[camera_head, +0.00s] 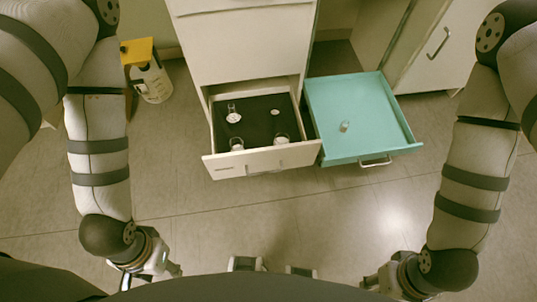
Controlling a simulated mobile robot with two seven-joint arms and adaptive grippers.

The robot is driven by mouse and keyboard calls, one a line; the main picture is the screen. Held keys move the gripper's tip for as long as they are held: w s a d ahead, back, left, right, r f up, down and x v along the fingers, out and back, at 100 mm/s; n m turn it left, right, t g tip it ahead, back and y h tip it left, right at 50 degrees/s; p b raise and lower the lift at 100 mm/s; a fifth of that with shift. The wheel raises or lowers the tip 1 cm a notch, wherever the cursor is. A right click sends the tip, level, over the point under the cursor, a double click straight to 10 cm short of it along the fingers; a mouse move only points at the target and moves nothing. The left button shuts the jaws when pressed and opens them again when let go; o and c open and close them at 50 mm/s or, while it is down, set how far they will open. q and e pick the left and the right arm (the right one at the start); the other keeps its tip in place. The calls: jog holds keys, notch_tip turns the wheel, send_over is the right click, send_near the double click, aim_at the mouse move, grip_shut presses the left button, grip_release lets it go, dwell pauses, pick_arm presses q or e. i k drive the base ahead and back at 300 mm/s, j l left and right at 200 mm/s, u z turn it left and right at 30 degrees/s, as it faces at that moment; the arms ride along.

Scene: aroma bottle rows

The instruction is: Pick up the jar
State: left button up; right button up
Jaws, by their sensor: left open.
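Several small clear glass vessels stand in the open white drawer on its dark lining. One (233,115) is at the back left, a small one (275,112) at the back right, and two at the front, left (237,144) and right (281,138). Another small clear vessel (344,126) is alone in the teal drawer. I cannot tell which is the jar. My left gripper (160,268) is open at the lower left, well short of the drawers. My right gripper (374,282) is low at the right, partly hidden, its jaws unclear. Neither touches a vessel.
The floor before the drawers is clear.

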aim_at(280, 135)
jog(key=i+j+z, duration=0.15)
jog(key=j+z, duration=1.7)
jog(key=k+j, duration=0.05)
jog(key=j, duration=0.05)
